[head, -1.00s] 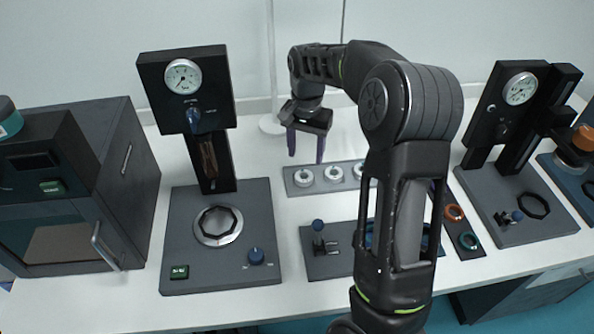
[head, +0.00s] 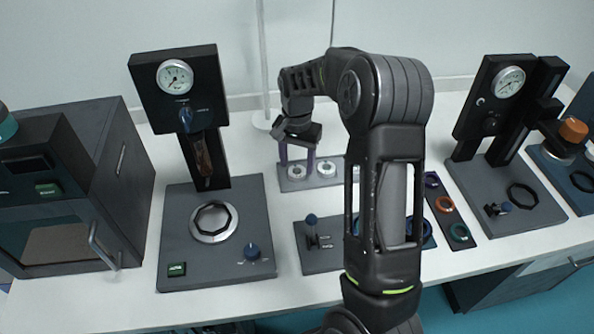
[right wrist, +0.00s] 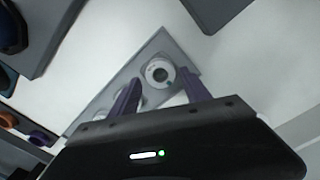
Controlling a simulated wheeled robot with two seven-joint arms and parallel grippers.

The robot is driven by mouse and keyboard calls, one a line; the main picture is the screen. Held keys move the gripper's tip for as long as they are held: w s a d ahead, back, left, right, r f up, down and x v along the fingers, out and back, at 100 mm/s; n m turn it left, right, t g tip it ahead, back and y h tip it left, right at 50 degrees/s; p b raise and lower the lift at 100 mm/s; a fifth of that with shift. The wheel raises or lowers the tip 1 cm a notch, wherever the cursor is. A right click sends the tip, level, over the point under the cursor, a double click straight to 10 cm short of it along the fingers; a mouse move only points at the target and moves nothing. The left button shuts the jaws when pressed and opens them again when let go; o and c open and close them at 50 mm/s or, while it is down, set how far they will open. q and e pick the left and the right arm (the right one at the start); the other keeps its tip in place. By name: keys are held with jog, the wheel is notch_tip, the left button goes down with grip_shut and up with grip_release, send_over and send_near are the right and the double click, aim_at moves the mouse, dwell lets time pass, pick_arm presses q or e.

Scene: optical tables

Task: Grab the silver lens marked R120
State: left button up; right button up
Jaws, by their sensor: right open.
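Silver ring-shaped lenses stand in a row on a grey tray (head: 312,182) near the back of the table. In the head view the left lens (head: 296,171) and the lens beside it (head: 327,167) show; my right arm covers the rest of the row. My right gripper (head: 297,160) is open and empty, pointing down over the left end of the tray. In the right wrist view one lens (right wrist: 159,72) lies just ahead, between the purple fingers (right wrist: 161,92); others are partly hidden by the fingers. Its marking is too small to read, so I cannot tell which is R120. My left gripper is out of view.
A black gauge stand (head: 215,262) is on the left, another (head: 520,210) on the right. A small dark plate with a blue-knobbed post (head: 312,235) stands in front of the tray. A strip with coloured rings (head: 447,205) is to the right.

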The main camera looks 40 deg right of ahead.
aim_at(297, 173)
jog(key=shift+f, duration=1.25)
jog(key=shift+c, duration=0.2)
jog(key=c, duration=1.1)
